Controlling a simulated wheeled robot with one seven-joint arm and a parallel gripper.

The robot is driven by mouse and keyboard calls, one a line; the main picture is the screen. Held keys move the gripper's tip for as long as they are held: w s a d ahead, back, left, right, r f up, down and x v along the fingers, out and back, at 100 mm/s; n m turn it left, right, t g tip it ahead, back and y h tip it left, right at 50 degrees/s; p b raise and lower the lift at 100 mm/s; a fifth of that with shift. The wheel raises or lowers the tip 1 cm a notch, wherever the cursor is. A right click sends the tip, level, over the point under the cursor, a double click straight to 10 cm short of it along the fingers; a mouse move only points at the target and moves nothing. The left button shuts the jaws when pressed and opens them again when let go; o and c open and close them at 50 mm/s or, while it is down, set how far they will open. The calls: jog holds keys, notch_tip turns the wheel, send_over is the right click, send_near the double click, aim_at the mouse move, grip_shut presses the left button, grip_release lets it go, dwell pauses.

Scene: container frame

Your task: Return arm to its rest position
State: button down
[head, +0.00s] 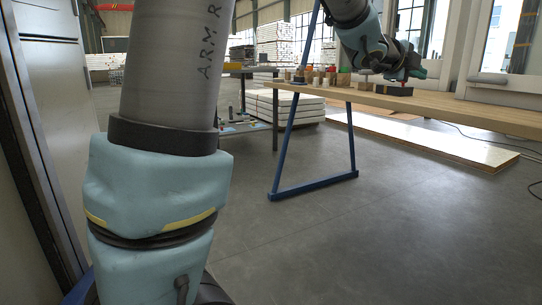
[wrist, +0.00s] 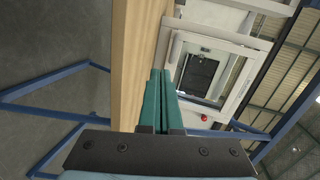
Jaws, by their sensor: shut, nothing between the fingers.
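My arm fills the left of the head view and comes back in at the upper right, in pale blue and grey. My gripper (head: 417,71) is at its end, by the wooden workbench (head: 470,109) at the upper right. In the wrist view my gripper (wrist: 161,76) has its two green fingers side by side and shut, with nothing seen between them. The bench's wooden top (wrist: 132,50) runs just left of the fingers in that view. The exact gap between fingers and bench cannot be told.
A dark low box (head: 393,91) sits on the bench below my wrist. Several small items (head: 318,77) stand at the bench's left end. A blue trestle leg (head: 313,188) supports it. Stacked white boards (head: 285,107) lie behind. Grey floor (head: 400,230) in front is clear.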

jog(key=w+a+f+n+y, duration=0.2)
jog(key=a+f+n+y, duration=0.3)
jog(key=a+f+n, duration=0.6)
jog(key=w+a+f+n+y, duration=0.1)
jog(key=a+f+n+y, duration=0.55)
jog(key=a, duration=0.95)
jog(key=s+a+f+n+g+y, duration=0.1)
jog(key=s+a+f+n+g, duration=0.5)
jog(key=s+a+f+n, duration=0.65)
jog(key=s+a+r+m+p, duration=0.1)
jog(key=s+r+p, duration=0.1)
jog(key=r+p, duration=1.5)
jog(key=s+a+r+m+p, duration=0.1)
jog(key=s+r+p, duration=0.2)
jog(key=r+p, duration=1.4)
jog(key=shift+s+a+r+m+g+p, duration=0.2)
jog(key=shift+s+a+m+g+p, duration=0.15)
jog(key=shift+p, duration=0.4)
